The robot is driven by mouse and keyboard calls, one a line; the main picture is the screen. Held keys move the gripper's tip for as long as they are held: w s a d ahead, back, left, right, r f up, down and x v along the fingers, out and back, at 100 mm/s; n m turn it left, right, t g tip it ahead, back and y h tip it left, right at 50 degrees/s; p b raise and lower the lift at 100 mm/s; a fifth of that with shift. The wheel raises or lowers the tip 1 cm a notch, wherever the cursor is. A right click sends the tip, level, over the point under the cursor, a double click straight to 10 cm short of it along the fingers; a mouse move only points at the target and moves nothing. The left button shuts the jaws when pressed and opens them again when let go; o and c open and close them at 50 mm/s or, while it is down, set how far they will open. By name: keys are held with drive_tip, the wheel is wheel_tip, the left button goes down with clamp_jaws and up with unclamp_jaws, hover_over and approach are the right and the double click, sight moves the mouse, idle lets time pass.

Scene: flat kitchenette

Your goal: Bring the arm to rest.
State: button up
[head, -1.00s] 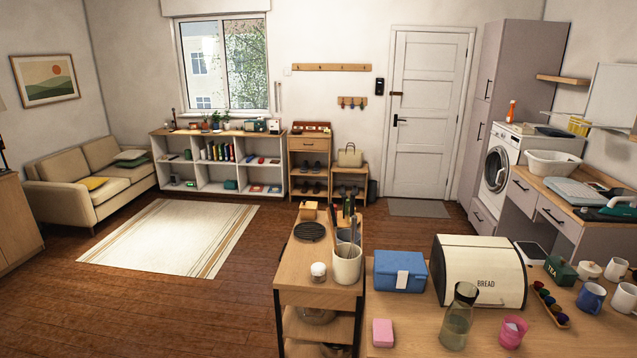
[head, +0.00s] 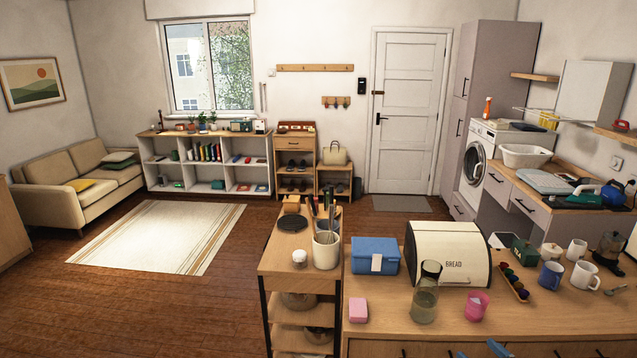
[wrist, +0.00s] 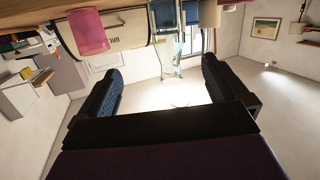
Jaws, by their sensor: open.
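Nothing is between the fingers. The wrist picture is upside down. Beyond the fingertips are the glass carafe (wrist: 172,58), the pink cup (wrist: 88,32) and the bread bin (wrist: 128,30), all apart from the fingers.
On the counter (head: 400,318) stand the carafe (head: 425,298), pink cup (head: 476,305), cream bread bin (head: 448,258), blue box (head: 375,257), pink block (head: 358,310) and several mugs. A trolley (head: 280,262) adjoins it at left. Open floor (head: 130,300) lies further left.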

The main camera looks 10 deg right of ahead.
drive_tip(key=w+a+r+g+h, duration=0.4)
drive_tip(key=w+a+r+g, duration=0.2)
drive_tip(key=r, duration=0.3)
drive_tip(key=s+a+r+m+g, duration=0.1)
drive_tip(key=s+a+r+g, duration=0.1)
drive_tip(key=s+a+r, duration=0.3)
drive_tip(key=s+a+r+g, duration=0.1)
drive_tip(key=s+a+g, duration=0.2)
drive_tip(key=s+a, duration=0.6)
drive_tip(key=s+a+r+g+y, duration=0.1)
drive_tip(key=s+a+r+g, duration=0.1)
drive_tip(key=s+a, duration=0.7)
drive_tip(key=s+a+r+m+g+y+b, duration=0.1)
drive_tip(key=s+a+g, duration=0.4)
drive_tip(key=s+a, duration=0.5)
drive_tip(key=s+r, duration=0.1)
drive_tip(key=s, duration=0.6)
drive_tip(key=shift+r, duration=0.2)
